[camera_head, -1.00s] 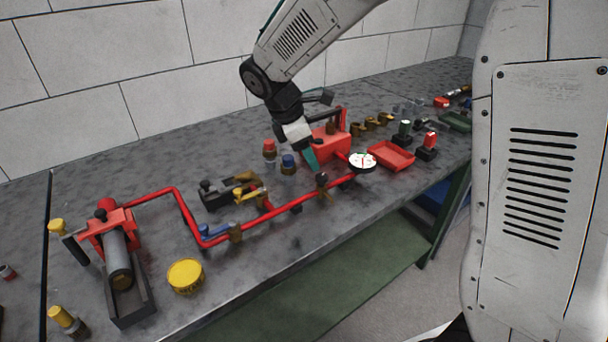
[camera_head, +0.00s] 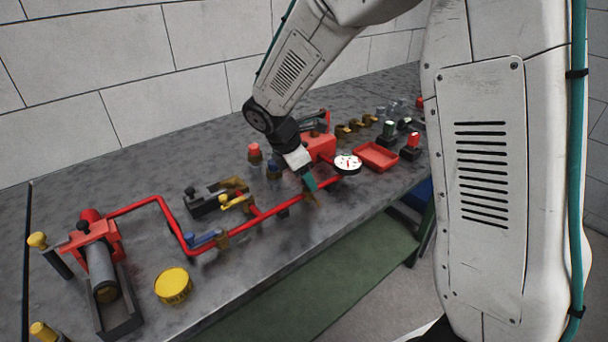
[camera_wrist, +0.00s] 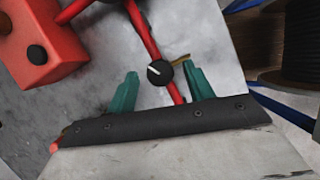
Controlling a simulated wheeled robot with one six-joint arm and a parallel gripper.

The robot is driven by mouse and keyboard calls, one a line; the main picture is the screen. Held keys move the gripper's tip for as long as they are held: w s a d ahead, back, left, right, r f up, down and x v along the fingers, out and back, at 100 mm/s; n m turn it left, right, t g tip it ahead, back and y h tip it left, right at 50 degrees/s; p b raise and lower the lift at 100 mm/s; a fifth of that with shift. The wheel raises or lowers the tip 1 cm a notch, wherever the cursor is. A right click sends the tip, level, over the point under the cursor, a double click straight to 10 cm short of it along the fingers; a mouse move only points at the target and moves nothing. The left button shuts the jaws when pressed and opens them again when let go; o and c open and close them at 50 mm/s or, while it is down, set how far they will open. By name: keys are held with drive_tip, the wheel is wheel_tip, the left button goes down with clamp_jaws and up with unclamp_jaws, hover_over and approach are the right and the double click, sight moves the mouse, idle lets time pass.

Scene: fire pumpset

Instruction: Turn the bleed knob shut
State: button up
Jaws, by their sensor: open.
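The bleed knob (camera_wrist: 160,72) is a small round black knob with a white pointer line, on the red pipe (camera_wrist: 142,32) in the wrist view. A thin brass-coloured piece sticks out to its right. My gripper (camera_wrist: 160,88) is open, with one teal finger on each side of the knob and gaps visible between; I cannot tell its height above the knob. In the head view my gripper (camera_head: 311,187) is over the pipe near the white-faced gauge (camera_head: 347,165), and its fingers hide the knob.
A red box (camera_head: 318,147) stands behind my gripper and a red tray (camera_head: 376,156) lies right of the gauge. A yellow-handled valve (camera_head: 234,202) and a blue-handled valve (camera_head: 204,239) are to the left. The bench front by the yellow tin (camera_head: 173,286) is fairly clear.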

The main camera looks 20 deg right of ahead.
drive_tip(key=shift+c, duration=0.2)
drive_tip(key=c, duration=0.9)
